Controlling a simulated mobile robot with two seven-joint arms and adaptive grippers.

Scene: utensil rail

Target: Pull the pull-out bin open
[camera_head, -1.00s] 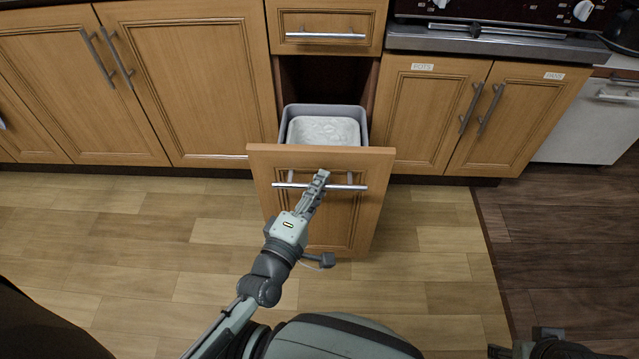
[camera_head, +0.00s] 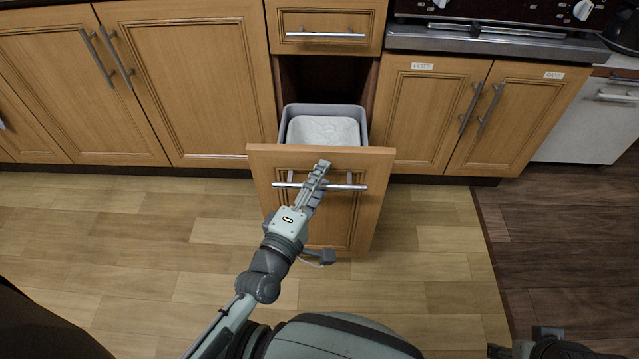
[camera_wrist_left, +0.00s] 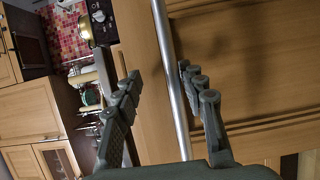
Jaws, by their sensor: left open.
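The pull-out bin (camera_head: 260,162) stands out from the cabinet, with its wooden front well forward of the cupboard faces. A grey bin with a pale liner (camera_head: 324,130) shows behind the front. Its horizontal bar handle (camera_head: 345,187) also shows in the left wrist view (camera_wrist_left: 169,75). My left gripper (camera_head: 319,180) is at the handle's middle. In the left wrist view my left gripper (camera_wrist_left: 165,88) is open, its fingers on either side of the bar and apart from it. Part of my right arm shows at the bottom right edge; its jaws are unclear.
A closed drawer (camera_head: 326,32) is above the bin opening. Closed cupboards (camera_head: 185,85) flank it on the left, and labelled cupboards (camera_head: 425,110) on the right, below a stove (camera_head: 490,42). The wooden floor (camera_head: 430,270) in front is clear.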

